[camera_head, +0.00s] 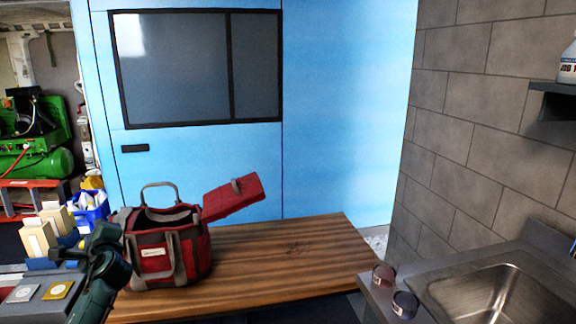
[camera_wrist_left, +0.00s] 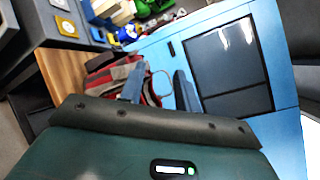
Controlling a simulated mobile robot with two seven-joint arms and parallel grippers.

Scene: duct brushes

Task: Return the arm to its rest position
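My left arm (camera_head: 98,284), dark teal, comes in at the lower left of the head view. My left gripper (camera_head: 105,242) is beside the left side of the red and grey tool bag (camera_head: 152,262). In the left wrist view, the gripper's two blue-grey fingers (camera_wrist_left: 160,88) stand apart with nothing held between them. The bag (camera_wrist_left: 101,78) shows behind them there. It stands upright and open on the wooden bench (camera_head: 290,262), with its handle raised. The arm hides part of the bag's left side. My right gripper is not in view.
A red lid-like piece (camera_head: 236,196) is tilted behind the bag. Cream boxes (camera_head: 38,238) and a blue bin (camera_head: 91,207) stand at the left. A steel sink (camera_head: 500,297) with two small round containers (camera_head: 404,304) beside it is at right. The bench's right half is clear.

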